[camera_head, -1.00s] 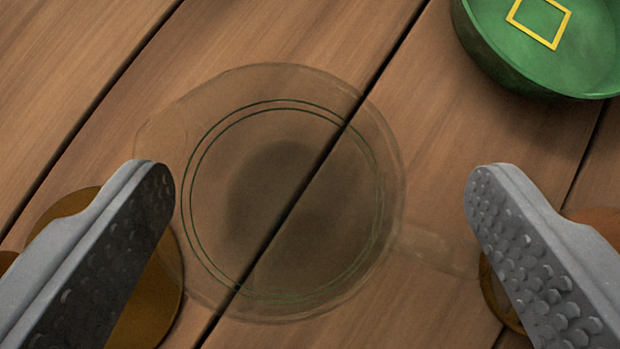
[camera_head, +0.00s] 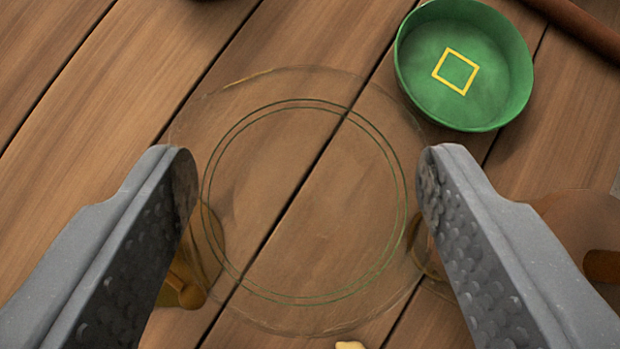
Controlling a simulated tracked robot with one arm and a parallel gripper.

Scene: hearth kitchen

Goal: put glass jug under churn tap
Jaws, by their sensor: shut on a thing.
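The glass jug (camera_head: 305,200) is clear, with thin green rings at its base, and I look down at it from above. My gripper (camera_head: 306,170) is shut on the jug, one finger on each side of its wall. The wooden boards show through the glass, and they look farther away than before, so the jug seems held above them. The jug's handle is hard to make out. The churn and its tap cannot be made out in this view.
A green round bowl (camera_head: 465,65) with a yellow square inside stands at the upper right. A brown rod (camera_head: 585,30) lies at the top right corner. Brown, partly see-through things show beside and behind both fingers. The boards at the upper left are mostly bare.

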